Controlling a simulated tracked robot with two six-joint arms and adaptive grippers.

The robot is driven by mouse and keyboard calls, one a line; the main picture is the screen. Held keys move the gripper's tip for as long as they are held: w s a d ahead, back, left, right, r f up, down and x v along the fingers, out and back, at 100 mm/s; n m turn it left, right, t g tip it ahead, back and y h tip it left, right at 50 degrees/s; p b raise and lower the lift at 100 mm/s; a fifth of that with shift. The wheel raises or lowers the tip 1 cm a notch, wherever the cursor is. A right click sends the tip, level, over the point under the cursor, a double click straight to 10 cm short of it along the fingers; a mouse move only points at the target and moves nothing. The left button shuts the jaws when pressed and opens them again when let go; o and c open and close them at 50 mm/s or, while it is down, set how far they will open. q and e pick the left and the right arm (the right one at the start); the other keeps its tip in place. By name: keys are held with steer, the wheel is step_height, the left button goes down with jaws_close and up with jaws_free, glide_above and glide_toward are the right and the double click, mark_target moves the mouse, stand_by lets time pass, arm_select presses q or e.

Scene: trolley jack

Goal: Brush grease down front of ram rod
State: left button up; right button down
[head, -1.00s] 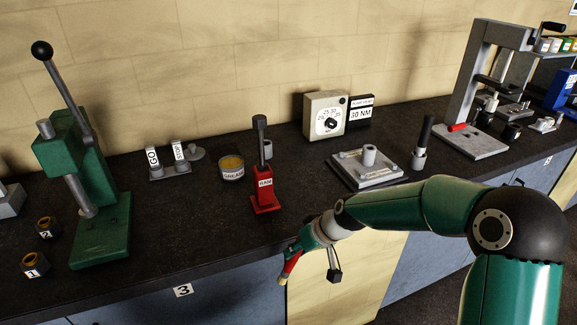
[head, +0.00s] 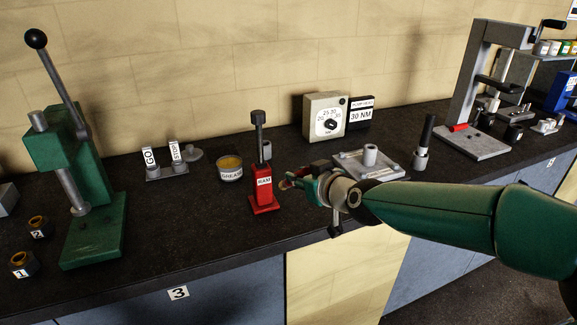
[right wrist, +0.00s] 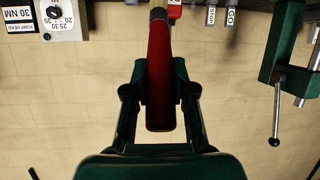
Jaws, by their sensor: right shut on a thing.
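The ram is a red block (head: 263,187) labelled RAM, upright on the bench, with a grey rod (head: 260,140) and a dark cap rising from it. My right gripper (head: 301,182) is just right of the ram, at about the height of its red body. It is shut on a red-handled brush (right wrist: 158,70), whose handle points away between the fingers in the right wrist view. In the head view the brush is small and partly hidden by the gripper. The grease tin (head: 230,170) stands open left of the ram. My left gripper is not in view.
A green lever press (head: 85,170) stands at left, with nuts 1 and 2 before it. GO and STOP gauges (head: 165,172) sit behind. A dial box (head: 325,116) and grey plate fixture (head: 350,160) are behind and right of the ram. Bench in front of the ram is clear.

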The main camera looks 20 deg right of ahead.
steer(key=s+a+r+n+t+b, duration=0.2)
steer(key=a+r+t+b, duration=0.2)
steer(key=r+b, duration=0.1)
steer(key=shift+r+t+b, duration=0.35)
steer(key=shift+r+t, duration=0.05)
steer(key=shift+r, duration=0.4)
steer(key=shift+s, duration=0.1)
steer(key=w, duration=0.7)
steer(key=shift+w+f, duration=0.1)
steer(key=shift+w, duration=0.15)
stand_by(1.6)
steer(key=shift+f, duration=0.1)
